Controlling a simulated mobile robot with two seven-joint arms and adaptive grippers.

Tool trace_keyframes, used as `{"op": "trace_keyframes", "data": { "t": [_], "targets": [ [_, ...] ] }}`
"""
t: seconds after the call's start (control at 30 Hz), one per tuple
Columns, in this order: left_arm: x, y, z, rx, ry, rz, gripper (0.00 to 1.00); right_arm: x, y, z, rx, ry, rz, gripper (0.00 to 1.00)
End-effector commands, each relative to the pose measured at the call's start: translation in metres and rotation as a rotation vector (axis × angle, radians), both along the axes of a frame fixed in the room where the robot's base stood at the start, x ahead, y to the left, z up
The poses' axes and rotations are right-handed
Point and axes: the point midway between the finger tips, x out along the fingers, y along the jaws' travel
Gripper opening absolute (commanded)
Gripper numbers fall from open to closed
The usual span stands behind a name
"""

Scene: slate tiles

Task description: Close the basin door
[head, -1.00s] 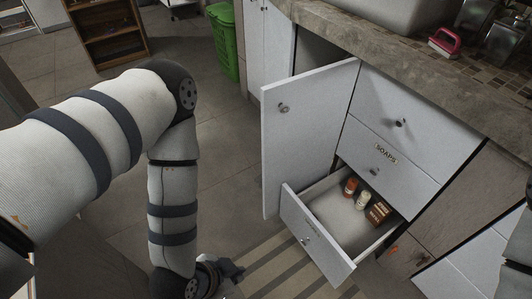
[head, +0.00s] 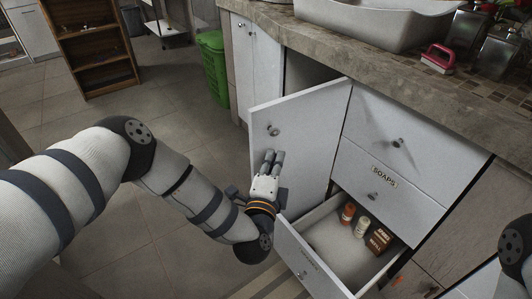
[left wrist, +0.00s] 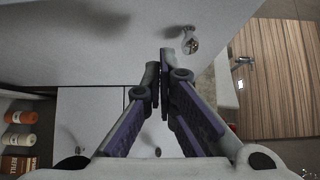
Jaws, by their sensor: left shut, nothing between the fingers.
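The basin door (head: 312,120) is a white cabinet door under the basin (head: 385,12), standing open with its round metal knob (head: 273,130) near the free left edge. A dark opening shows behind its top. My left gripper (head: 270,160) is shut and empty, in front of the lower part of the door, just below the knob. In the left wrist view the closed fingertips (left wrist: 161,72) point at the pale door face (left wrist: 110,35), with the knob just beyond and to the right. I cannot tell whether they touch the door. My right gripper is out of view.
An open lower drawer (head: 312,259) holding small bottles and a brown box (head: 379,240) juts out beside the gripper. A closed drawer labelled SOAPS (head: 384,177) is above it. A green bin (head: 212,66) stands back left. The tiled floor (head: 185,120) left of the door is clear.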

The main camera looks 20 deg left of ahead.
Motion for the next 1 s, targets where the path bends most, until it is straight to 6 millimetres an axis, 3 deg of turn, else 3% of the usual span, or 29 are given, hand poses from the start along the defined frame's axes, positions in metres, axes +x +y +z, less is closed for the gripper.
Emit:
{"op": "trace_keyframes", "data": {
  "t": [0.1, 0.23, 0.77, 1.0],
  "targets": [
    [0.012, 0.018, -0.001, 0.000, 0.001, 0.003, 0.00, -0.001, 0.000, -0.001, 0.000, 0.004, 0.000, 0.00],
    [0.021, 0.027, -0.001, -0.001, 0.001, 0.001, 0.00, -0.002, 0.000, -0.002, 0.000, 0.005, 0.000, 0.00],
    [0.026, 0.033, 0.000, 0.001, 0.000, -0.012, 0.00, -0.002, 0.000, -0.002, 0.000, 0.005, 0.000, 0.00],
    [0.043, 0.062, 0.002, 0.007, -0.003, -0.100, 0.00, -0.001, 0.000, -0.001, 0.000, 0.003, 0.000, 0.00]
  ]
}}
